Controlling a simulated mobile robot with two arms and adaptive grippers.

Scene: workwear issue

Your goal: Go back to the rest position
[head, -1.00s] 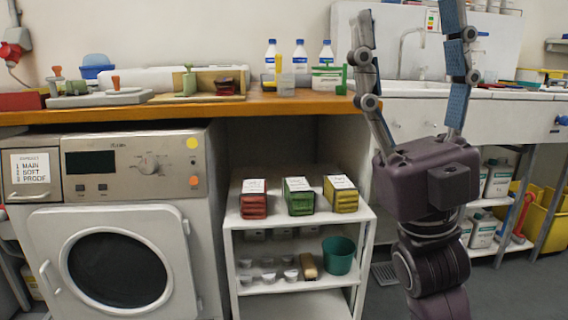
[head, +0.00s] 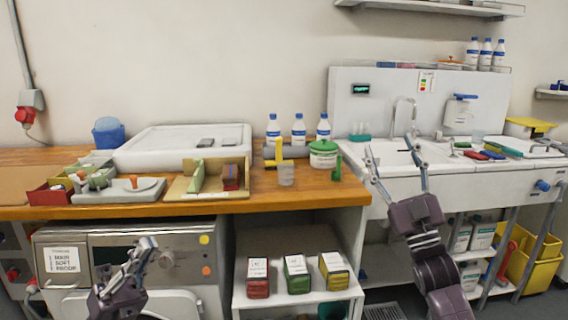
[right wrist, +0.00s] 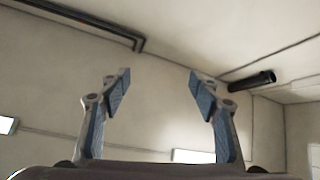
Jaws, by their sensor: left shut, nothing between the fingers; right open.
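My left gripper (head: 143,252) shows low at the left of the head view, in front of the washing machine's control panel. Its fingers are together with nothing between them. My right gripper (head: 391,150) stands upright in front of the sink unit, right of the wooden counter. Its fingers are spread apart and empty. The right wrist view shows the same open fingers (right wrist: 159,85) against bare wall and ceiling, with nothing between them.
The wooden counter (head: 330,195) holds bottles, a green-lidded tub (head: 323,154), a clear cup (head: 286,175) and trays. Below it stand the washing machine (head: 215,240) and a white shelf (head: 240,300) with red, green and yellow boxes. A yellow bin (head: 543,270) is at far right.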

